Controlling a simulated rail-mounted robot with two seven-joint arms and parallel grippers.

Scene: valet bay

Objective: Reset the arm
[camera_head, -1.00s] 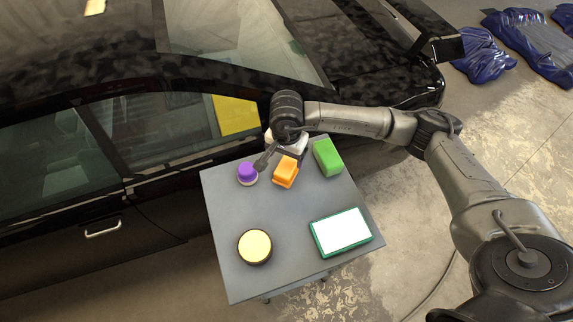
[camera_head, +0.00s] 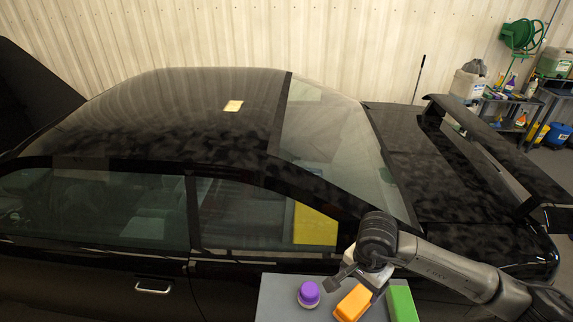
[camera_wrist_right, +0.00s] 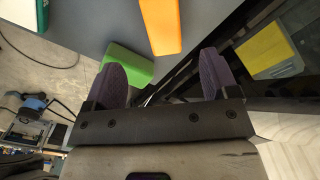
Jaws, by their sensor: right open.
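My right arm comes in from the lower right in the head view, along the near side of the black car (camera_head: 150,125). My right gripper (camera_head: 350,278) is over the back edge of the grey table (camera_head: 278,288). In the right wrist view, the same gripper (camera_wrist_right: 162,78) has its two dark fingers apart with nothing held between them. An orange block (camera_head: 352,303) and a green block (camera_head: 402,302) are on the table close to the gripper. They also show past the fingers in the wrist view, orange (camera_wrist_right: 161,25) and green (camera_wrist_right: 128,64). My left gripper is not in view.
A purple-topped round item (camera_head: 308,294) stands left of the orange block. A yellow patch (camera_head: 315,225) shows at the car's side window. A yellow-tan piece (camera_head: 233,106) lies on the roof. Shelves with bottles (camera_head: 510,100) stand at the far right.

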